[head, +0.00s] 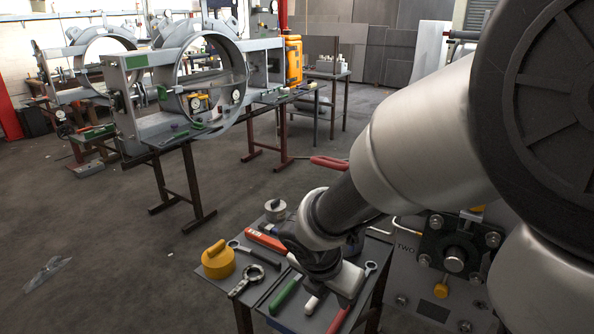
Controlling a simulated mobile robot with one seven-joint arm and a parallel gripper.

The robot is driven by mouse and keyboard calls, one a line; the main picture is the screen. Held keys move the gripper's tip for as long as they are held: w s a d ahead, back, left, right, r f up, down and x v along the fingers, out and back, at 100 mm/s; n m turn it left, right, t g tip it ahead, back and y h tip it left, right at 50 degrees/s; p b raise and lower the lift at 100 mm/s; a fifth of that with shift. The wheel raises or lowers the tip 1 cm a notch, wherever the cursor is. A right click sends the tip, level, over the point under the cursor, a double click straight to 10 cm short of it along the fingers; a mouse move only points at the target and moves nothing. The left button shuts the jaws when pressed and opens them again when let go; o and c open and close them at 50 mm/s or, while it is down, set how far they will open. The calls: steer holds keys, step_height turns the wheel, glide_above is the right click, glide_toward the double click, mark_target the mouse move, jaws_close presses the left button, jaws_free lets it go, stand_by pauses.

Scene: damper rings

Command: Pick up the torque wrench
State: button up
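My arm reaches down from the right over a small dark tool table (222,291). My gripper (335,285) is low over the table's right part, among the hand tools. Its fingertips are hidden or too small to make out, so I cannot tell if it is open or holds anything. A long tool with a round metal head and dark shaft (258,255) lies left of the gripper; it may be the torque wrench, but I cannot be sure. A ring-headed tool (247,280) lies in front of it, and a spanner end (370,268) shows right of the gripper.
Around the gripper lie a green-handled tool (284,296), a red-handled tool (339,319) and an orange tool (264,240). A yellow weight (217,260) stands at the table's left edge. A grey bolted machine (454,262) stands close on the right. Open floor lies left.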

steer(key=n+b, duration=0.1)
steer(key=b, duration=0.5)
glide_above(339, 318)
steer(key=s+a, duration=0.2)
steer(key=f, duration=1.1)
steer(key=shift+s+d+f, duration=0.15)
steer(key=shift+s+f, duration=0.05)
steer(key=shift+f, duration=0.2)
steer(key=shift+w+b+x, duration=0.15)
steer(key=shift+b+x, duration=0.65)
steer(key=shift+x, duration=0.65)
steer(key=shift+w+b+x, duration=0.2)
steer(key=shift+b+x, duration=0.55)
steer(key=shift+x, duration=0.75)
steer(key=shift+f, duration=0.1)
steer(key=shift+d, duration=0.1)
jaws_close()
